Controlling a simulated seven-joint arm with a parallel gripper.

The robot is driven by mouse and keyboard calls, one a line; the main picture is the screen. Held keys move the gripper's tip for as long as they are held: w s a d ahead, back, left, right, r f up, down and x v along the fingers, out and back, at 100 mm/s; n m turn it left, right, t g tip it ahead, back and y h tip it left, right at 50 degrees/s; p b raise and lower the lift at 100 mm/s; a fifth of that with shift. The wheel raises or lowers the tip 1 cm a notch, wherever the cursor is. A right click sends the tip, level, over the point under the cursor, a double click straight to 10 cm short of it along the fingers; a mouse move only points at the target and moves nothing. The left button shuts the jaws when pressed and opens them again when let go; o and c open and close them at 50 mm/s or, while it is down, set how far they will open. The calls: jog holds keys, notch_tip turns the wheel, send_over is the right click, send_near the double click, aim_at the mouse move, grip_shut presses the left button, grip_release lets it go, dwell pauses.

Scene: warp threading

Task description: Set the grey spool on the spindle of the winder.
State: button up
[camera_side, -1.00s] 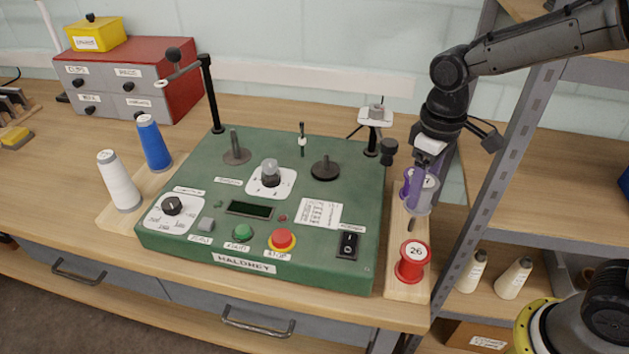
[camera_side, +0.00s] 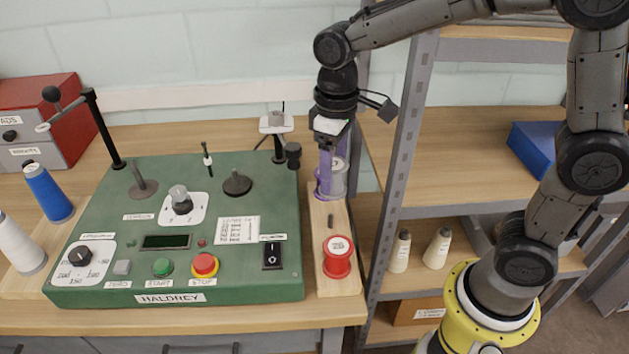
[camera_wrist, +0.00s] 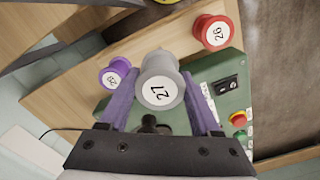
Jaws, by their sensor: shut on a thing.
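My gripper (camera_side: 331,166) is shut on the grey spool (camera_wrist: 160,88), labelled 27, with a purple finger on each side of it. In the side view the grey spool (camera_side: 340,182) is upright above the wooden rack (camera_side: 331,282), partly hidden by the fingers. The winder (camera_side: 185,245) is the green box to the left. Its top carries a slim grey post on a round base (camera_side: 142,185) and a dark disc with a short stub (camera_side: 237,182). I cannot tell which is the spindle. No spool shows on either.
A purple spool (camera_wrist: 117,75) stands on the rack beside the held one. A red spool (camera_side: 338,257) stands at the front, and a bare peg (camera_side: 330,221) is behind it. A tall post with an arm (camera_side: 103,130) and a rear stand (camera_side: 277,135) rise near the winder.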

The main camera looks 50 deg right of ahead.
notch_tip(320, 180, up, 10)
jog(key=shift+f, duration=0.1)
jog(key=w+a, duration=0.4)
jog(key=w, duration=0.6)
jog(key=w+a, duration=0.4)
jog(key=w, duration=0.6)
jog(key=shift+s+d+f, duration=0.1)
jog(key=shift+d+f, duration=0.05)
jog(key=shift+f, duration=3.1)
jog(key=shift+s+d+f, duration=0.1)
jog(key=shift+f, duration=3.1)
jog(key=shift+f, duration=0.7)
jog(key=o, duration=1.2)
